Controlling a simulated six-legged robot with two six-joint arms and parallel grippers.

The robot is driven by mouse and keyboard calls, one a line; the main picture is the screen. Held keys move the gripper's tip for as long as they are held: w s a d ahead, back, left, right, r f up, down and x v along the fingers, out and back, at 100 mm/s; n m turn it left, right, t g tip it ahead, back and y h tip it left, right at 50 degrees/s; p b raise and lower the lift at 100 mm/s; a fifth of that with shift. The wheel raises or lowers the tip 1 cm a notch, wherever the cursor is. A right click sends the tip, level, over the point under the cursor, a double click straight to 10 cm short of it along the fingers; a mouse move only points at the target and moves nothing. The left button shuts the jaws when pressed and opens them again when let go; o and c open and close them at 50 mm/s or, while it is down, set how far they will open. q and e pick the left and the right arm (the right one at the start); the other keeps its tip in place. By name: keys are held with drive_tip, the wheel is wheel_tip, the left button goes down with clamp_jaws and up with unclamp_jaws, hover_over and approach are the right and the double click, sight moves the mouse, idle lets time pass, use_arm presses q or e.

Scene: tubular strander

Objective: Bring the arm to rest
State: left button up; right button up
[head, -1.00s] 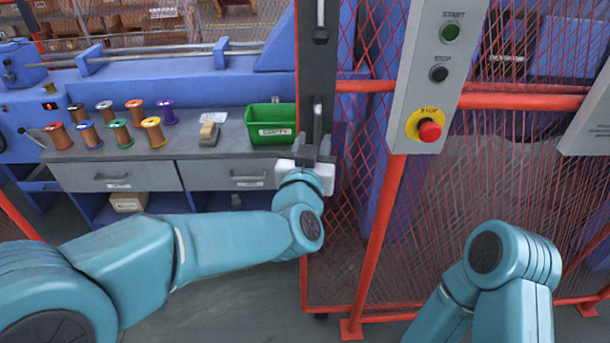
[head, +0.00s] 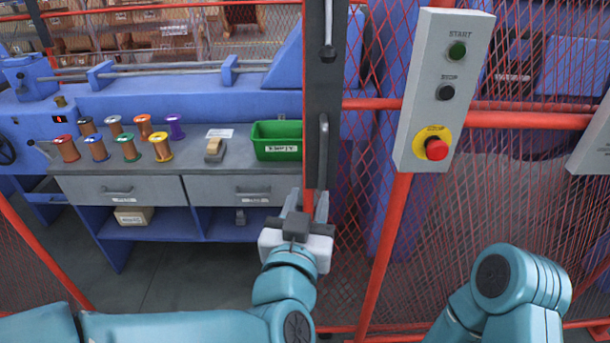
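My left arm comes in from the lower left. Its gripper (head: 307,204) points away from me, with its two grey fingers spread and nothing seen between them. It is in front of the mesh guard's red edge, below the grey vertical handle (head: 323,145) on the dark post, and apart from that handle. My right arm (head: 520,295) shows at the lower right, bent. Its gripper is out of the picture.
The bench (head: 75,160) holds several wire spools, a brush-like block (head: 214,151) and a green bin (head: 277,140). A control box (head: 444,90) with start, stop and red emergency buttons hangs on the red-framed mesh guard.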

use_arm(q)
drive_tip(key=w+a+f+n+g+y+p, duration=0.1)
drive_tip(key=w+a+f+g+y+p, duration=0.15)
drive_tip(key=a+f, duration=0.35)
drive_tip(key=w+a+f+n+g+y+p, duration=0.1)
drive_tip(key=w+a+f+y+p, duration=0.2)
drive_tip(key=a+f, duration=0.35)
drive_tip(key=s+a+f+g+h+p, duration=0.1)
drive_tip(key=s+a+f+g+p, duration=0.15)
drive_tip(key=f, duration=0.35)
drive_tip(key=s+a+f+g+p, duration=0.2)
drive_tip(key=a+f, duration=0.1)
drive_tip(key=f, duration=0.3)
drive_tip(key=s+d+f+n+g+h+p, duration=0.1)
drive_tip(key=s+f+g, duration=0.3)
drive_tip(key=s, duration=0.6)
drive_tip(key=s+d+f+n+g+h+p, duration=0.1)
drive_tip(key=s+f+g, duration=0.4)
drive_tip(key=s, duration=0.5)
drive_tip(key=shift+s+d+f+n+h, duration=0.35)
drive_tip(key=shift+d+f+h, duration=0.45)
drive_tip(key=shift+h, duration=0.45)
drive_tip(key=shift+d+r, duration=0.1)
drive_tip(key=shift+d, duration=0.05)
